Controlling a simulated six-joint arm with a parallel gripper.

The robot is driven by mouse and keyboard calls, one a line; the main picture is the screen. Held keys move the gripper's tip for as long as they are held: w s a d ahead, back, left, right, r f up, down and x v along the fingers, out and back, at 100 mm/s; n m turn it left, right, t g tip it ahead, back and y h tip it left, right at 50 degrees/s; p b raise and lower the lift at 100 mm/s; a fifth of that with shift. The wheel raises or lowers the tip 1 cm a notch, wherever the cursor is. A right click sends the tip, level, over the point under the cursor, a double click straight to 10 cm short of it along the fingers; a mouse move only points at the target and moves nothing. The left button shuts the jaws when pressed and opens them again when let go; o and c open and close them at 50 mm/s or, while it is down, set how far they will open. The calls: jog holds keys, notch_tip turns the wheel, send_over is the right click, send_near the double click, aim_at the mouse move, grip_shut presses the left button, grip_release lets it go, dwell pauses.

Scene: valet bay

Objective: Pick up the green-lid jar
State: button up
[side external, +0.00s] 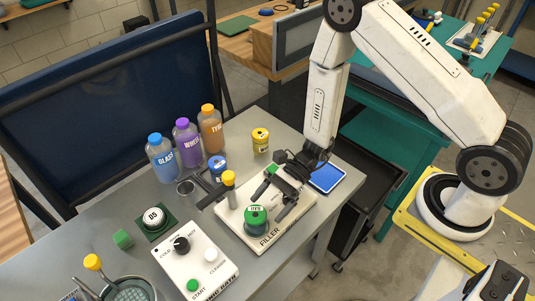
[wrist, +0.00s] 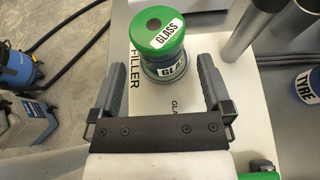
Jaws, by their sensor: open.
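The green-lid jar (side external: 256,217) stands upright on the white filler base (side external: 287,225). My gripper (side external: 270,202) is open and empty, just to the upper right of the jar in the side view. In the wrist view my gripper (wrist: 165,62) has one finger on each side of the jar's near part, with gaps on both sides. The lid lies beyond the fingertips. I cannot tell the height of the fingers against the jar.
A yellow-topped post (side external: 229,180) stands on the filler base beside the jar. A white control box (side external: 195,262) is at the front left. Bare grey bench (side external: 120,210) shows at left.

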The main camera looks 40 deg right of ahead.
aim_at(255, 219)
jog(key=shift+a, duration=0.1)
jog(key=shift+x, duration=2.5)
jog(key=c, duration=1.3)
jog(key=shift+r, duration=0.25)
jog(key=shift+r, duration=4.8)
